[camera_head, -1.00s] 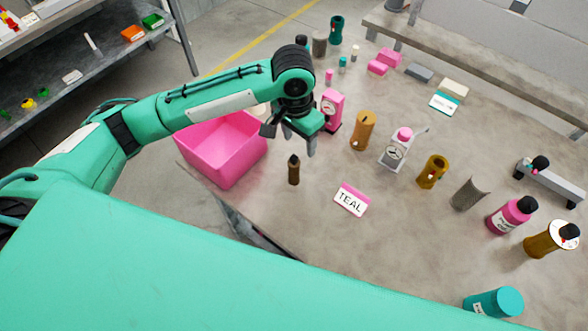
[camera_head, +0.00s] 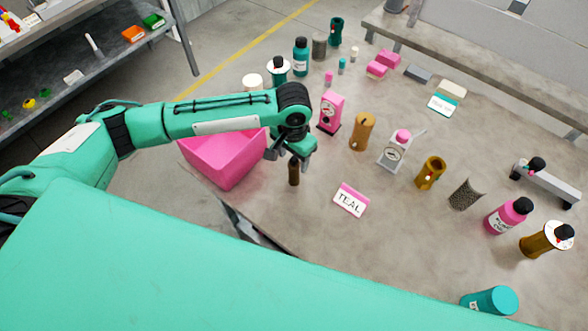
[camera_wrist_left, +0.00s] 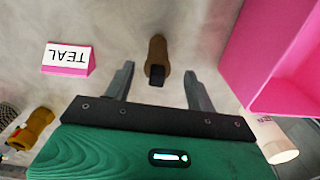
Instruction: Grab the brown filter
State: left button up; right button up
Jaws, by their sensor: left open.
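A slim brown cylinder with a dark top, which looks like the brown filter (camera_head: 294,174), stands upright on the table just right of the pink bin. In the left wrist view the brown filter (camera_wrist_left: 158,52) lies ahead, lined up with the gap between the fingers. My left gripper (camera_head: 289,160) is open and above the filter, hiding its top in the head view. In the left wrist view the open jaws (camera_wrist_left: 159,72) hold nothing, and the filter's dark end shows between the fingertips. My right gripper is not in view.
The pink bin (camera_head: 228,177) is close to the left of the gripper. A pink TEAL sign (camera_head: 350,200) stands to the right. A pink gauge unit (camera_head: 331,112) and an ochre cylinder (camera_head: 362,131) stand behind. The table between filter and sign is clear.

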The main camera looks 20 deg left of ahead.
aim_at(294, 165)
pick_arm(q)
jog(key=shift+s+d+f+p, duration=0.15)
jog(key=shift+f+p, duration=0.2)
jog(key=shift+f, duration=1.45)
jog(key=c, duration=1.1)
jog(key=shift+o, duration=0.2)
jog(key=shift+r, duration=0.1)
